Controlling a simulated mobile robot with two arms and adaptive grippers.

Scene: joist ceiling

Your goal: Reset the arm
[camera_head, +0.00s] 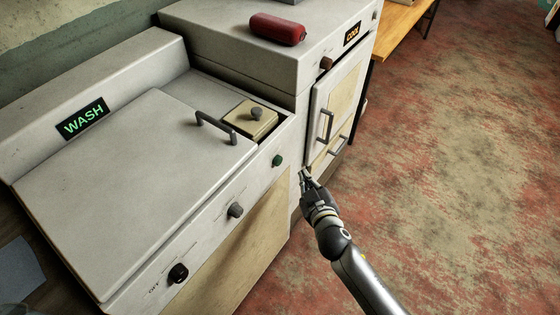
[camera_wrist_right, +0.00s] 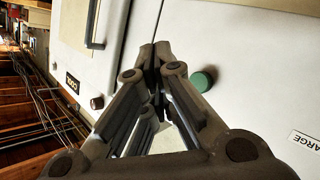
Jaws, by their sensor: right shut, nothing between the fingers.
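My right arm reaches in from the bottom right in the head view. Its gripper (camera_head: 304,174) is in front of the gap between the washing machine (camera_head: 130,170) and the cooker (camera_head: 240,55). In the right wrist view, the right gripper (camera_wrist_right: 155,50) is shut, its fingertips together with nothing between them. The washer's green button (camera_wrist_right: 203,80) shows just right of the fingertips there; the same green button (camera_head: 277,160) is up and left of the gripper in the head view. My left gripper is not in view.
The washer lid is closed, with a grey handle (camera_head: 216,127). A beige box with a knob (camera_head: 250,119) sits beside it. A red cylinder (camera_head: 278,29) lies on the cooker. A wooden table (camera_head: 402,22) stands behind. The floor at right (camera_head: 450,180) is clear.

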